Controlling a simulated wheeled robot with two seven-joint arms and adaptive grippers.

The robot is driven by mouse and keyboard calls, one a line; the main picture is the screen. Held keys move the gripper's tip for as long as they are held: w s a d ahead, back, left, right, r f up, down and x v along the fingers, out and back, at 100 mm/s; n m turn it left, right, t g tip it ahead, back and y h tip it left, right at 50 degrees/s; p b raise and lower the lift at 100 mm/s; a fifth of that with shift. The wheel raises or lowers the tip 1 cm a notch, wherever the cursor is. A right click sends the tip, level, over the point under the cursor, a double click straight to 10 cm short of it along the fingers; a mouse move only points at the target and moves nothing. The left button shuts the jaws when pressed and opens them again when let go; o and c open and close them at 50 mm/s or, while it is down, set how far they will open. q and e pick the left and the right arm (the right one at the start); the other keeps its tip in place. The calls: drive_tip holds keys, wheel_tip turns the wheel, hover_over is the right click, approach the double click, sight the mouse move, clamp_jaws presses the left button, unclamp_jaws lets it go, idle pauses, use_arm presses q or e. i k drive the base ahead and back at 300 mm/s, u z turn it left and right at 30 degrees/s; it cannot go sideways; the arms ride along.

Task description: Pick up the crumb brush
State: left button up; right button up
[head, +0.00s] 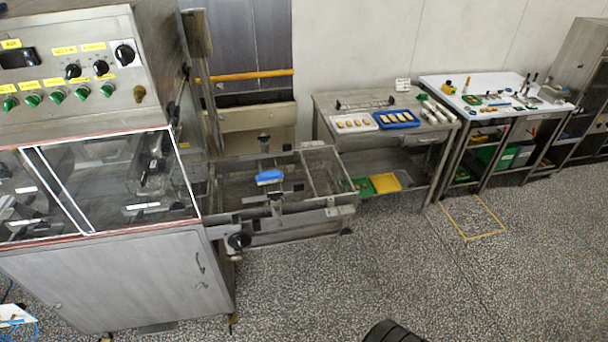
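A small bright blue item, which looks like the crumb brush (269,177), lies at the wire-mesh belt section (238,190) that sticks out from the right side of the enrober machine. Its bristles are too small to make out. A dark upright fitting stands just behind it and another metal part is just in front of it. Neither of my grippers shows in the head view, and nothing of mine touches the blue item.
The enrober cabinet (120,275) fills the left side. A steel table (323,103) with a white tray (354,123) and a blue tray (396,118) stands behind right. A white-topped bench (447,82) is farther right.

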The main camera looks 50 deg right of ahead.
sight(263, 176)
drive_tip(key=z, duration=2.45)
drive_tip(key=i, duration=2.65)
drive_tip(key=u, duration=3.3)
